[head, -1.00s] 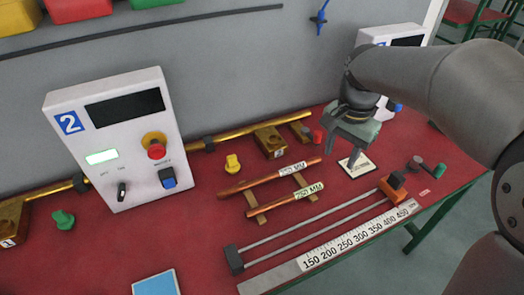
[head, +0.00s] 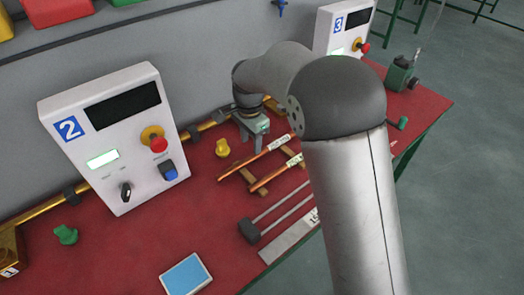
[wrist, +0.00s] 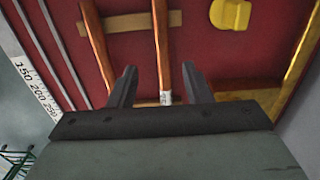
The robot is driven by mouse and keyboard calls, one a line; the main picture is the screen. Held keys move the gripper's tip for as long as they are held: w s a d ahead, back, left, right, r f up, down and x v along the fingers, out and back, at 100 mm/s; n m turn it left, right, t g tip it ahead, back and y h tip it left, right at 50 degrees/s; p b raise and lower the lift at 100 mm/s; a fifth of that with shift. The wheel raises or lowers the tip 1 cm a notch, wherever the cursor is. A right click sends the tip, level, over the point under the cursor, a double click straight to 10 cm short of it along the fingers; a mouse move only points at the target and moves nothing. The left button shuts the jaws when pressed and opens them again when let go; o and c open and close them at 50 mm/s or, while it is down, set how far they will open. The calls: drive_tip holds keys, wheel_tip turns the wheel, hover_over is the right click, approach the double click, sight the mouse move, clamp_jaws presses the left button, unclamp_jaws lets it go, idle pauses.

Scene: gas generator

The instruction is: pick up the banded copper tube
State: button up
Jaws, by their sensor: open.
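Two copper tubes lie side by side on wooden rests. The back tube (head: 243,165) has a white label band near its right end; it also shows in the wrist view (wrist: 161,45). The front tube (head: 268,181) has a paler band and shows in the wrist view at left (wrist: 97,38). My gripper (head: 253,148) is open and empty above the back tube near its banded end. In the wrist view my gripper (wrist: 159,70) has a finger on either side of that tube's line, the white band between them. The remaining height is hard to tell.
A yellow knob (head: 222,148) stands behind the tubes, near a brass pipe (head: 205,126) along the wall. A white control box (head: 115,140) stands at left. A clamp with steel rods (head: 249,230) and a ruler (head: 290,235) lie in front. My arm hides the bench's right part.

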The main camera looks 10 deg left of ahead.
sight(249, 157)
drive_tip(key=shift+s+a+f+p, duration=0.1)
drive_tip(key=shift+f+p, duration=0.15)
drive_tip(key=shift+f, duration=0.8)
drive_tip(key=shift+a+f+p, duration=0.15)
drive_tip(key=shift+f+p, duration=0.05)
drive_tip(key=shift+f, duration=0.9)
drive_tip(key=shift+s+a+f+p, duration=0.1)
drive_tip(key=shift+f+p, duration=0.15)
drive_tip(key=shift+f, duration=0.8)
drive_tip(key=shift+w, duration=0.1)
drive_tip(key=c, duration=0.9)
